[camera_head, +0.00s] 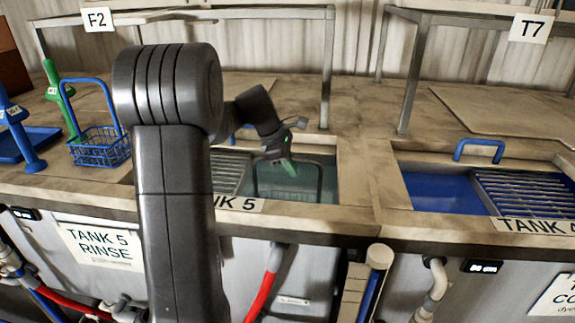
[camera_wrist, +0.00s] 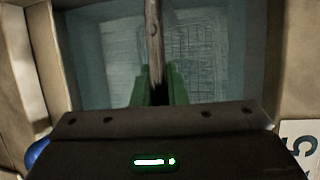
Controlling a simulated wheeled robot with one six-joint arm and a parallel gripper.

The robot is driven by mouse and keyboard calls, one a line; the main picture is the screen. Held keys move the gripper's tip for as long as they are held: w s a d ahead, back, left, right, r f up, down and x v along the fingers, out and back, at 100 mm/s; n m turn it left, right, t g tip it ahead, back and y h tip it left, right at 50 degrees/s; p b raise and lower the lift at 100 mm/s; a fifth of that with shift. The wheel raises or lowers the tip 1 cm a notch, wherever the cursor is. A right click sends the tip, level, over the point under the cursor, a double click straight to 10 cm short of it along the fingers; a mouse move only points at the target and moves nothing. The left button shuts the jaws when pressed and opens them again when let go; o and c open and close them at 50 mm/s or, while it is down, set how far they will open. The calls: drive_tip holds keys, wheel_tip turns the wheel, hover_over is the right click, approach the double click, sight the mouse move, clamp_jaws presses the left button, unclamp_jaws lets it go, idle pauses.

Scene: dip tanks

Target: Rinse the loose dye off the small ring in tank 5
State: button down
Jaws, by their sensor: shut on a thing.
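Tank 5 (camera_head: 331,172) is an open rinse tank of pale green-blue water, partly hidden by my arm. My gripper (camera_head: 289,168) is over the tank, pointing down. In the wrist view its green fingers (camera_wrist: 155,88) are shut on a grey-brown bar (camera_wrist: 154,35), which looks like the handle of a wire basket. A faint mesh (camera_wrist: 192,50) shows below it in the water, seemingly the basket. In the head view a dark handle loop (camera_head: 320,183) hangs under the fingers. I cannot make out the small ring in either view.
Tank 4 (camera_head: 430,190) with blue liquid, a slatted rack (camera_head: 522,190) and a blue handle (camera_head: 480,148) is to the right. A blue wire basket (camera_head: 100,148) and blue and green posts (camera_head: 18,135) stand left. Shelf legs (camera_head: 408,90) rise behind the tanks.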

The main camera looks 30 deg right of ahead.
drive_tip(key=shift+w+a+r+p, duration=0.1)
drive_tip(key=shift+w+a+p, duration=0.35)
drive_tip(key=shift+p, duration=0.45)
idle(0.7)
wheel_tip(320, 180, up, 9)
drive_tip(key=p, duration=0.8)
drive_tip(key=shift+r, duration=0.1)
wheel_tip(320, 180, up, 13)
idle(0.4)
